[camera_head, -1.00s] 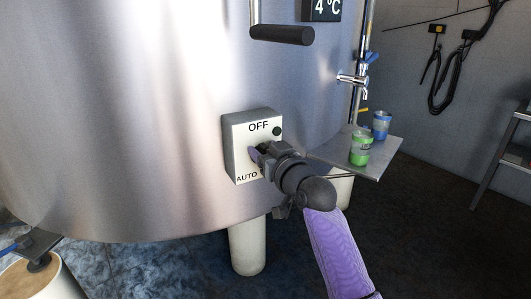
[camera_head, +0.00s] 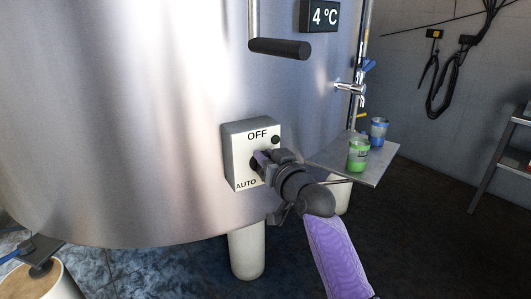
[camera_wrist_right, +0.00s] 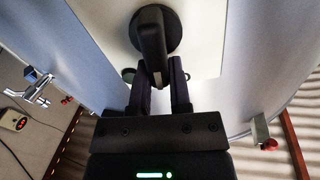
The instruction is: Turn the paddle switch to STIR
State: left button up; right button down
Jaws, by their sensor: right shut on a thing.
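The switch box (camera_head: 241,134) is grey with a pale face and sits on the curved steel tank (camera_head: 150,110). Its face reads OFF at the top and AUTO at the lower left; my gripper hides the lower right of the face, and I see no STIR label. My right gripper (camera_head: 262,160) reaches the middle of the face from the lower right. In the right wrist view the black paddle switch (camera_wrist_right: 152,38) stands out from its round base, and its end is between the two fingers, which are shut on it. My left gripper is not in view.
A crank handle (camera_head: 280,48) juts out above the box, below a 4 °C display (camera_head: 325,16). To the right are a tap (camera_head: 350,90) and a shelf (camera_head: 372,170) with green (camera_head: 358,155) and blue (camera_head: 379,131) cups. A bucket (camera_head: 45,285) stands at lower left.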

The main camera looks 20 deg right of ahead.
jog(key=shift+d+f+m+p, duration=0.1)
jog(key=shift+f+m+p, duration=0.25)
jog(key=shift+m+p, duration=0.4)
jog(key=shift+d+f+m+p, duration=0.15)
jog(key=shift+m+p, duration=0.15)
jog(key=shift+m, duration=0.75)
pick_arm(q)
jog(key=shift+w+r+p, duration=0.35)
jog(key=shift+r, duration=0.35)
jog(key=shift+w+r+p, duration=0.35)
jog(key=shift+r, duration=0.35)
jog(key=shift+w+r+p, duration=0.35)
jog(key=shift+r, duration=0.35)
pick_arm(e)
jog(key=shift+w+d+f+m+g, duration=0.15)
jog(key=shift+f+m, duration=0.3)
jog(key=shift+m, duration=2)
jog(key=shift+s+d+f+m+g, duration=0.15)
jog(key=shift+f+m, duration=0.3)
jog(key=shift+m, duration=2.05)
jog(key=shift+w+d+f+m, duration=0.2)
jog(key=shift+f+m, duration=0.25)
jog(key=shift+m, duration=2)
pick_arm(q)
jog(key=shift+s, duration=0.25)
pick_arm(e)
jog(key=shift+r, duration=0.1)
